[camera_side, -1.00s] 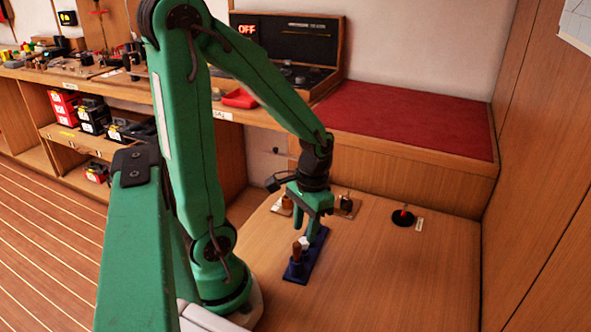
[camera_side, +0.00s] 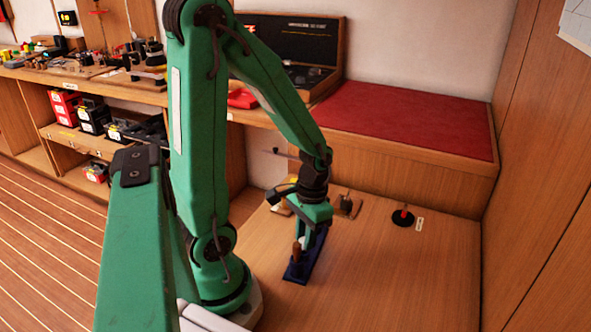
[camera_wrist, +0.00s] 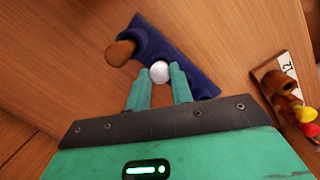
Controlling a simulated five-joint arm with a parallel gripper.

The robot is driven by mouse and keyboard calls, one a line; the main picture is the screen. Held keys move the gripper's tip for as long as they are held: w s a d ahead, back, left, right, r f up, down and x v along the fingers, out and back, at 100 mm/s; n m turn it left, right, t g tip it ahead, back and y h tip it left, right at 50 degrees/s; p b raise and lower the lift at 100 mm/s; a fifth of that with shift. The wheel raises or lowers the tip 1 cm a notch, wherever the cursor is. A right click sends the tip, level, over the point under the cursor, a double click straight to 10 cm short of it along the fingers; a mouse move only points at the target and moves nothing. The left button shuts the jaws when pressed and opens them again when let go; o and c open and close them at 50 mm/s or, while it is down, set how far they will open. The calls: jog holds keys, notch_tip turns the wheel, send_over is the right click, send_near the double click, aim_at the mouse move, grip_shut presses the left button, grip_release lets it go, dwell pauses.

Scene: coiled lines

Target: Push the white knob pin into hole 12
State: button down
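The white knob pin (camera_wrist: 159,72) stands in a dark blue rack (camera_wrist: 198,72), its round white top facing the wrist camera. My gripper (camera_wrist: 160,88) is open, with one finger on each side of the knob; I cannot tell whether they touch it. A brown-handled pin (camera_wrist: 121,52) stands in the same rack. A brown block with a dark hole (camera_wrist: 283,80) sits by a white "12" label (camera_wrist: 288,67) at the right in the wrist view.
Red and yellow knobs (camera_wrist: 304,114) are close to the block by the label. A small wooden block (camera_side: 347,206) and a black round base with a red-topped post (camera_side: 403,216) stand farther back on the table. The table's right side (camera_side: 400,275) is clear.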

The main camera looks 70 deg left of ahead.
jog(key=shift+r, duration=0.45)
dwell(0.6)
jog(key=shift+r, duration=2.75)
jog(key=shift+a, duration=0.1)
jog(key=w+a+r+n, duration=0.1)
jog(key=a+r, duration=0.1)
jog(key=a, duration=0.8)
jog(key=w+a+r+n, duration=0.1)
jog(key=a+n, duration=0.1)
jog(key=a, duration=0.8)
jog(key=shift+r+h, duration=0.3)
jog(key=shift+r, duration=0.05)
jog(key=shift+w+f, duration=0.15)
jog(key=shift+f, duration=0.1)
jog(key=shift+f, duration=2.75)
